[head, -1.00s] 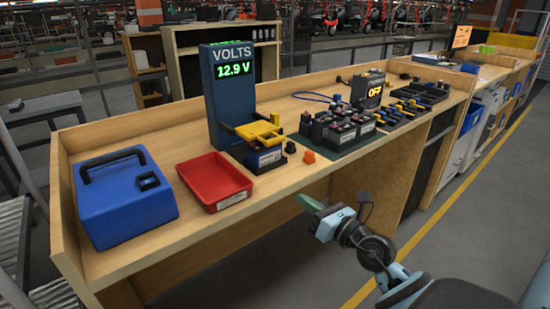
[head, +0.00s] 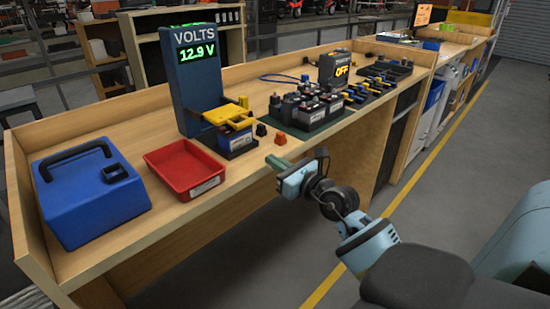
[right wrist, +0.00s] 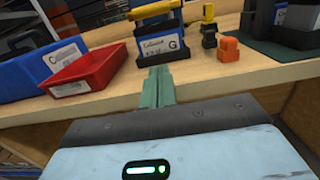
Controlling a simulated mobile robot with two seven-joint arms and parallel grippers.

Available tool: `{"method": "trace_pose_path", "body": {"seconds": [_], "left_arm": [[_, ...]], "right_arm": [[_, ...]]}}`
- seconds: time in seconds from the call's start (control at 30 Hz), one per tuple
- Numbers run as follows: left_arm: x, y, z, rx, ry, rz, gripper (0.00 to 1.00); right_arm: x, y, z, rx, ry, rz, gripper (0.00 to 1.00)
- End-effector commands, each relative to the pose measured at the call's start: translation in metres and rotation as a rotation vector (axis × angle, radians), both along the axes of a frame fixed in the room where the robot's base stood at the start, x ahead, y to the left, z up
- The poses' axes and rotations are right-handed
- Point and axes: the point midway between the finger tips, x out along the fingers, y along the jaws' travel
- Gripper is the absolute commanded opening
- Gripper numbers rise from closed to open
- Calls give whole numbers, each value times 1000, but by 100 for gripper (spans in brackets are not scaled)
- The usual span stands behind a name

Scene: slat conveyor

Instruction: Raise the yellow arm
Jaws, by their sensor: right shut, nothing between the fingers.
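The yellow arm (head: 228,115) belongs to the blue volts tester (head: 187,95), whose screen reads 12.9 V. The arm lies lowered across the top of a small blue battery (head: 236,138) in front of the tester. In the right wrist view the yellow arm (right wrist: 154,10) shows at the top, over the battery (right wrist: 160,46) with a white label. My right gripper (head: 276,163) is shut and empty, in front of the bench edge and apart from the arm. Its green fingers (right wrist: 158,88) point toward the battery. My left gripper is not in view.
A red tray (head: 184,168) and a blue case (head: 90,195) stand left of the tester. An orange block (head: 280,139) and a dark block (head: 261,129) sit right of the battery. Several batteries (head: 305,105) stand further right. The floor in front is clear.

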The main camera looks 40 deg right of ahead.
Motion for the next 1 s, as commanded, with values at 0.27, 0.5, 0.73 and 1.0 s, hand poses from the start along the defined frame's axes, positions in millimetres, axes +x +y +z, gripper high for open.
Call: {"method": "trace_pose_path", "body": {"seconds": [0.27,0.5,0.73,1.0], "left_arm": [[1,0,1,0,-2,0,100],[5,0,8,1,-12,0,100],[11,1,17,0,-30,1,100],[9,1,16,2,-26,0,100]], "right_arm": [[51,4,4,0,-2,0,0],[78,6,23,2,-7,0,0],[81,6,42,1,-4,0,0],[82,7,43,1,0,0,0]]}}
